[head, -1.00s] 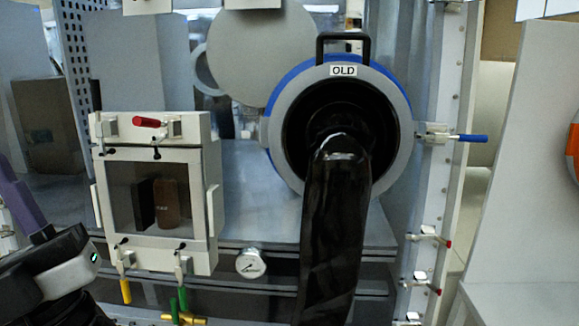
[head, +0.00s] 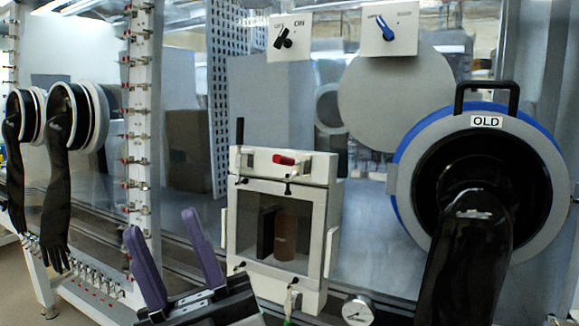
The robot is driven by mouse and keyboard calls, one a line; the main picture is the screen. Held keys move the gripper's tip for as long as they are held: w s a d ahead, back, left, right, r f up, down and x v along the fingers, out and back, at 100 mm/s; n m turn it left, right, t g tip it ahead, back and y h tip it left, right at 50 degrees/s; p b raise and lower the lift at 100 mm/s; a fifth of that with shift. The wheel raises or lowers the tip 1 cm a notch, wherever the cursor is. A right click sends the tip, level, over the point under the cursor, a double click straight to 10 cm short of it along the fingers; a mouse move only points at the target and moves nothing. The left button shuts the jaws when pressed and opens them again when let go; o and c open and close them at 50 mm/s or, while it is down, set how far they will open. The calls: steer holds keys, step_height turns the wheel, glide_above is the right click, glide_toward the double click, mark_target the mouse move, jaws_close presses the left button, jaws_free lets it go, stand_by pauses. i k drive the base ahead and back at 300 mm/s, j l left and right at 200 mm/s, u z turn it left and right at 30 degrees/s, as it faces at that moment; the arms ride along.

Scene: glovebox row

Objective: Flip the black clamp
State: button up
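A slim black upright handle (head: 240,131), which looks like the black clamp's, stands at the top left corner of the white windowed box (head: 331,190) in the head view. Its base is small and hard to make out. My gripper (head: 172,236) is low in the view, left of the box. Its two purple fingers point up and are spread wide with nothing between them. It is apart from the black handle, lower and to its left.
A red-handled clamp (head: 285,159) lies across the box top. A blue-rimmed port marked OLD (head: 402,183) with a hanging black glove (head: 470,260) is at right. A pressure gauge (head: 358,309) sits low. Black gloves (head: 57,190) hang from ports at far left.

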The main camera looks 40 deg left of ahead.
mark_target(240, 121)
steer(key=u, duration=1.3)
